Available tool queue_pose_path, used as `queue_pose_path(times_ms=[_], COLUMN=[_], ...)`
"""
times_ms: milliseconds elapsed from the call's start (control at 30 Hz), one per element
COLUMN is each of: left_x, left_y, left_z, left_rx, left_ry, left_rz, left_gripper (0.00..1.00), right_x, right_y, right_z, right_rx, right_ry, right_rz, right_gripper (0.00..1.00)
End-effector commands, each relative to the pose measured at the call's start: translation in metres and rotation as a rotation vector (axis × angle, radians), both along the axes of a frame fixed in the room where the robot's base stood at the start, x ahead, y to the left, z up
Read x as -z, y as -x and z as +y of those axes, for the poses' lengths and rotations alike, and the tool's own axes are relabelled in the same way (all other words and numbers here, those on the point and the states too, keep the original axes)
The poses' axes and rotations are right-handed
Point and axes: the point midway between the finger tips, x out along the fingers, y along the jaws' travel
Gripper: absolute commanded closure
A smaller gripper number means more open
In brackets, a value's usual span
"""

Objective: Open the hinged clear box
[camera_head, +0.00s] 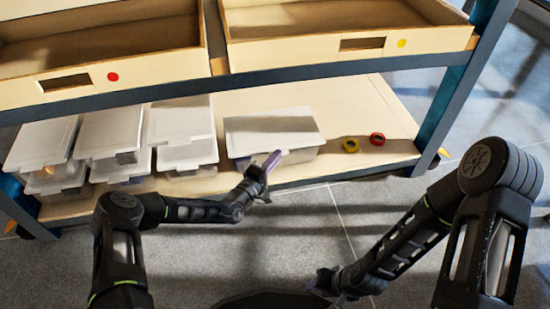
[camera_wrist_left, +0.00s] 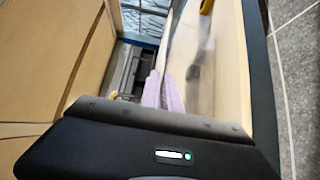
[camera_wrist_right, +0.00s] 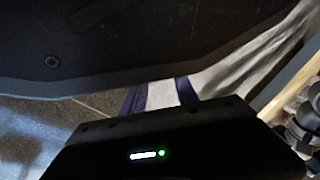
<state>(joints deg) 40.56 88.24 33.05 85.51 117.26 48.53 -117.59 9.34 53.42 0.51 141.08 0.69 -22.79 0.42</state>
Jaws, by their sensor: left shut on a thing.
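The clear box (camera_head: 272,132) with a whitish lid stands alone on the lower shelf, right of the stacked boxes. In the head view its lid looks flat over the box. My left gripper (camera_head: 268,163) is at the front of this box, its purple fingers against the lid's front edge. In the left wrist view the fingers (camera_wrist_left: 164,90) are close together beside a pale translucent panel (camera_wrist_left: 215,75); I see them shut on the lid edge, though the contact is partly hidden. My right gripper (camera_head: 324,283) is low over the floor, fingers apart and empty in the right wrist view (camera_wrist_right: 163,95).
Stacked clear boxes (camera_head: 110,130) fill the shelf's left. A yellow tape roll (camera_head: 350,146) and a red one (camera_head: 377,139) lie right of the box. Wooden drawers (camera_head: 345,43) hang above. A blue-grey post (camera_head: 452,100) bounds the right. Floor in front is open.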

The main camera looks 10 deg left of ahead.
Motion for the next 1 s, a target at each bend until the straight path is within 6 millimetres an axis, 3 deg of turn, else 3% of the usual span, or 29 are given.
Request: queue_pose_path(times_ms=[167,367,633,800,1000], left_x=[-0.006,-0.022,-0.057,-0.080,-0.106], left_y=[0.000,-0.001,-0.004,-0.010,-0.021], left_z=[0.000,0.000,0.001,0.003,0.006], left_rx=[-0.001,-0.001,0.001,0.000,0.001], left_ry=[0.003,0.017,0.053,0.082,0.122], left_rz=[0.011,0.051,0.167,0.263,0.387], left_gripper=[1.00,1.00,1.00,1.00,1.00], right_x=[-0.008,-0.035,-0.101,-0.140,-0.176], right_y=[0.001,0.005,0.014,0.025,0.034], right_z=[0.000,0.000,-0.001,0.009,0.018], right_rx=[-0.001,-0.005,-0.019,-0.044,-0.064], right_ry=[0.001,0.000,-0.005,-0.021,-0.033], right_rz=[0.001,0.009,0.035,0.053,0.067], right_gripper=[0.64,0.64,0.64,0.64,0.64])
